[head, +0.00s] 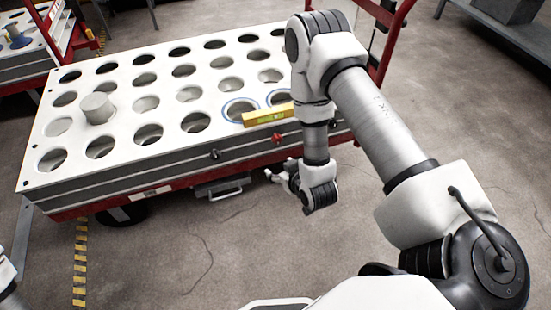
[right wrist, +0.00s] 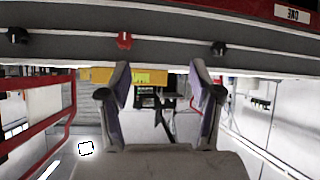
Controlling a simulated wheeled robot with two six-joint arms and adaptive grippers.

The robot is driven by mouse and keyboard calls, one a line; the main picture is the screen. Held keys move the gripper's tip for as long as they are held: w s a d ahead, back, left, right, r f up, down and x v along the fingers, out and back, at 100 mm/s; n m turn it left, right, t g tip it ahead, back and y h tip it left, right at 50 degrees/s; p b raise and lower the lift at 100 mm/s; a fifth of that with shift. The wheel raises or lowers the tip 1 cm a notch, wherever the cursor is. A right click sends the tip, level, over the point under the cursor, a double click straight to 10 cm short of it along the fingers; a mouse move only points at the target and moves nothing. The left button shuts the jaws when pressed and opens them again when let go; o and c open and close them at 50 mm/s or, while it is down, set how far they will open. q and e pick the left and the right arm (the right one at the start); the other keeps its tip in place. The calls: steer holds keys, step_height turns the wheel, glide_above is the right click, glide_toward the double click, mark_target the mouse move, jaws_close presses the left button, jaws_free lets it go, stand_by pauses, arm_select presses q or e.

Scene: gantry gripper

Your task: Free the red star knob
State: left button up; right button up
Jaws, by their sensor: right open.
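The red star knob (head: 278,137) sits on the front side of the white-topped cart, between two black knobs. It also shows in the right wrist view (right wrist: 124,40), at upper centre-left, apart from the fingers. My right gripper (head: 279,175) hangs in front of the cart, lower than the red knob and not touching it. In the right wrist view its two fingers (right wrist: 160,80) are spread with nothing held between them. Only a sliver of my left arm shows at the lower left edge of the head view; its gripper is out of sight.
One black knob (head: 215,153) is left of the red one, another (head: 333,122) right. A yellow level (head: 268,115) lies on the perforated white top (head: 110,58) near its front edge. A grey cylinder (head: 96,108) stands there too. The floor (head: 170,255) in front is clear.

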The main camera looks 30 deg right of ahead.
mark_target(278, 141)
steer(key=w+d+f+t+h+b, duration=0.1)
steer(key=w+d+f+t+b, duration=0.35)
steer(key=f+b, duration=0.4)
steer(key=w+d+b, duration=0.1)
steer(key=w+b, duration=0.2)
steer(key=w+d+t+h+b, duration=0.1)
steer(key=w+b, duration=0.2)
steer(key=w+d+r+t+b, duration=0.1)
steer(key=w+d+b, duration=0.1)
steer(key=w+b, duration=0.1)
steer(key=shift+w+h+b, duration=0.35)
steer(key=shift+h, duration=0.05)
steer(key=shift+w+r, duration=0.2)
steer(key=shift+w, duration=0.15)
arm_select(q)
step_height(278, 141, down, 22)
steer(key=shift+w+f, duration=0.25)
steer(key=shift+w, duration=0.15)
arm_select(e)
steer(key=c, duration=1.1)
